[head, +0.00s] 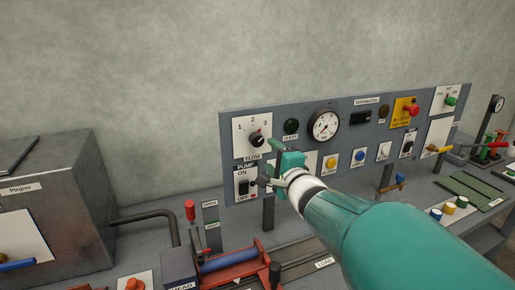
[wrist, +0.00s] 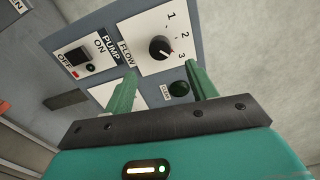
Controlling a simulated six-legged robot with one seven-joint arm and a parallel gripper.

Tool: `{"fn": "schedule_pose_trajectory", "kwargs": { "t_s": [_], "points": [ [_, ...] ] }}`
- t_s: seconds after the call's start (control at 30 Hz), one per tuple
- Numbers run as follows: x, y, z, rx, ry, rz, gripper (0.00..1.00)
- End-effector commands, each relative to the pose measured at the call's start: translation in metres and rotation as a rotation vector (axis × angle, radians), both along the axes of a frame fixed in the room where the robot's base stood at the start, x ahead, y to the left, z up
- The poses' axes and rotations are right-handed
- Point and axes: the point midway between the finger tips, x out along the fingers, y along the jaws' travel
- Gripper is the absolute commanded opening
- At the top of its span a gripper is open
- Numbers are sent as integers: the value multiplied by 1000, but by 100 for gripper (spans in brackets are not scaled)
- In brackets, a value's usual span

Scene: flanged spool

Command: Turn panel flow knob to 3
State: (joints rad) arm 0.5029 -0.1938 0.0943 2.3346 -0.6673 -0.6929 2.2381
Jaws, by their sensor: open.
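The black flow knob (head: 256,139) sits on a white plate marked 1, 2 and 3 at the panel's upper left. In the wrist view the flow knob (wrist: 160,48) shows just beyond the fingertips, roughly between them, with a small pale mark on it. I cannot tell for certain which number it points to. My gripper (head: 268,162) is in front of the panel, below and right of the knob. In the wrist view my gripper (wrist: 159,77) has its two green fingers apart with nothing between them. The fingers appear clear of the knob.
The pump switch (head: 243,187) is below the knob. A dark green lamp (head: 291,127) and a round gauge (head: 324,125) are to its right. A red-handled lever (head: 190,211) stands on the bench at lower left. The wall above the panel is bare.

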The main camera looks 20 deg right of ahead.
Motion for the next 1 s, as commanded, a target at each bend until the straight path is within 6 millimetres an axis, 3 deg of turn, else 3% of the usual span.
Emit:
{"fn": "schedule_pose_trajectory", "kwargs": {
  "t_s": [0.23, 0.67, 0.77, 1.0],
  "points": [
    [-29, 1, 0, 0, -1, 1, 57],
    [-33, 1, 0, -17, 8, -6, 57],
    [-35, 2, -1, -95, 37, -36, 57],
    [-58, 9, -17, -475, 261, -123, 57]
  ]
}}
